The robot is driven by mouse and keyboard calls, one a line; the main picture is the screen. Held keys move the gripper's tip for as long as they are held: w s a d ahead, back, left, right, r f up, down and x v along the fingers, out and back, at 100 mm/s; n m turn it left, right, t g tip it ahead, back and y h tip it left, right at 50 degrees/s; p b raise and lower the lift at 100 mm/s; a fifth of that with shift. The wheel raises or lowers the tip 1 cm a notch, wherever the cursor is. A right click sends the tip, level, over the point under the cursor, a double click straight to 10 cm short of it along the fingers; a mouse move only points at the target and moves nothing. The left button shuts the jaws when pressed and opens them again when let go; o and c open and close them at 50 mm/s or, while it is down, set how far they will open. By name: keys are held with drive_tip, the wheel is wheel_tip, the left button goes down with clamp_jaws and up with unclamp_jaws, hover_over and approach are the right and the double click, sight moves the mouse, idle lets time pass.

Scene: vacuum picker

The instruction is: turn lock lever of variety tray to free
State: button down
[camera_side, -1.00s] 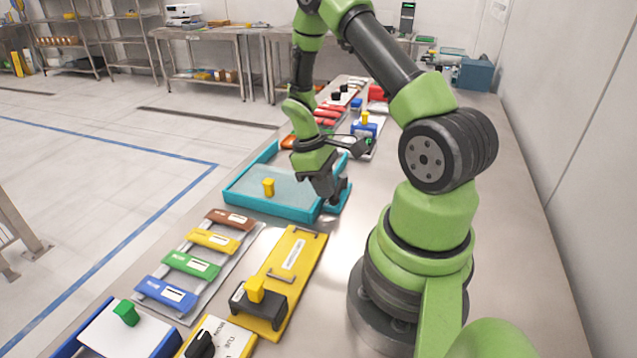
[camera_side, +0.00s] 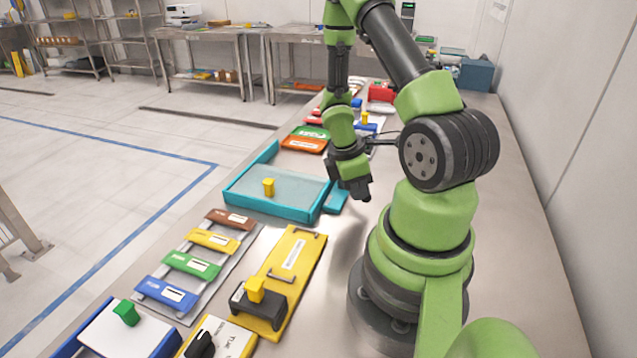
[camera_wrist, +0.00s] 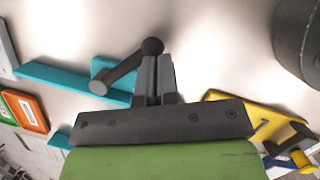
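A teal tray (camera_side: 268,208) with a clear lid and a yellow knob (camera_side: 268,187) lies on the steel bench; no name on it is readable. A teal tab (camera_side: 337,200) sticks out at its right side. In the wrist view a dark lever (camera_wrist: 122,69) with a round hub and a black ball end reaches up and right from this tab (camera_wrist: 105,66). My gripper (camera_side: 364,192) is low, just right of the tab. In the wrist view my gripper (camera_wrist: 158,62) has its fingers together, tips right by the ball; I cannot tell whether they touch it.
A yellow plate (camera_side: 300,252) with a handle and black block lies in front of the tray, beside a rack of coloured bars (camera_side: 190,262). Green and orange pieces (camera_side: 303,143) lie behind the tray. Bare bench is free to my gripper's right.

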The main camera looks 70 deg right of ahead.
drive_tip(key=shift+s+d, duration=0.85)
drive_tip(key=shift+s, duration=0.15)
drive_tip(key=shift+s+d, duration=0.6)
drive_tip(key=shift+d, duration=0.3)
drive_tip(key=shift+w+a, duration=0.2)
drive_tip(key=shift+a, duration=0.3)
drive_tip(key=a, duration=0.1)
drive_tip(key=w+a+r, duration=0.1)
drive_tip(key=shift+a, duration=0.35)
wheel_tip(320, 180, up, 9)
drive_tip(key=a, duration=0.2)
drive_tip(key=shift+w+a+r, duration=0.2)
drive_tip(key=shift+w+a, duration=0.05)
drive_tip(key=shift+w, duration=0.1)
